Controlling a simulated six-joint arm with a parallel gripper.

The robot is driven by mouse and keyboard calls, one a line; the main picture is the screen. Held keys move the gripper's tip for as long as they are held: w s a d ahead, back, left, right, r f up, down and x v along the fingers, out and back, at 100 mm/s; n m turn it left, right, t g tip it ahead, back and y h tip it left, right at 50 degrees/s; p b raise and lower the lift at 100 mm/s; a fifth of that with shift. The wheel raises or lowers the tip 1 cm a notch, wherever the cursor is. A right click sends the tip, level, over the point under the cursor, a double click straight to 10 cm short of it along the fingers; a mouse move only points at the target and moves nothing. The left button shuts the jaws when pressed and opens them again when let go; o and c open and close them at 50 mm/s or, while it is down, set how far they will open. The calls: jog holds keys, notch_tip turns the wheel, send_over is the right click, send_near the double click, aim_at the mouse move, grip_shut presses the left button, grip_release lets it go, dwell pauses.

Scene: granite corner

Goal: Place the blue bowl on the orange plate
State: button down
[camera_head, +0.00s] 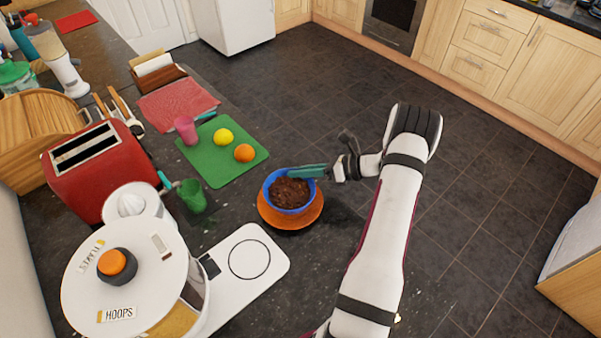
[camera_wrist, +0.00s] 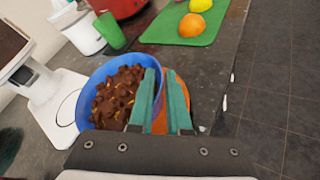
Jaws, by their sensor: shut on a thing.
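The blue bowl (camera_head: 269,193) is filled with brown chunky food and is over the orange plate (camera_head: 290,222) in the head view. The plate's rim shows below the bowl and to its right; I cannot tell whether the bowl touches it. My gripper (camera_head: 310,171) is at the bowl's far right rim, its teal fingers shut on the rim. In the wrist view the bowl (camera_wrist: 86,88) is left of and between the teal fingers (camera_wrist: 163,95), and part of the plate (camera_wrist: 170,88) shows behind them. The bowl looks roughly upright.
A green board (camera_head: 213,163) holds a lemon (camera_head: 223,136), an orange (camera_head: 244,153) and a pink cup (camera_head: 187,131). The counter's edge is near the plate's right.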

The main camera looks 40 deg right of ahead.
jog(key=shift+f, duration=0.35)
jog(key=c, duration=0.9)
grip_release()
jog(key=shift+f, duration=0.1)
jog(key=shift+o, duration=0.2)
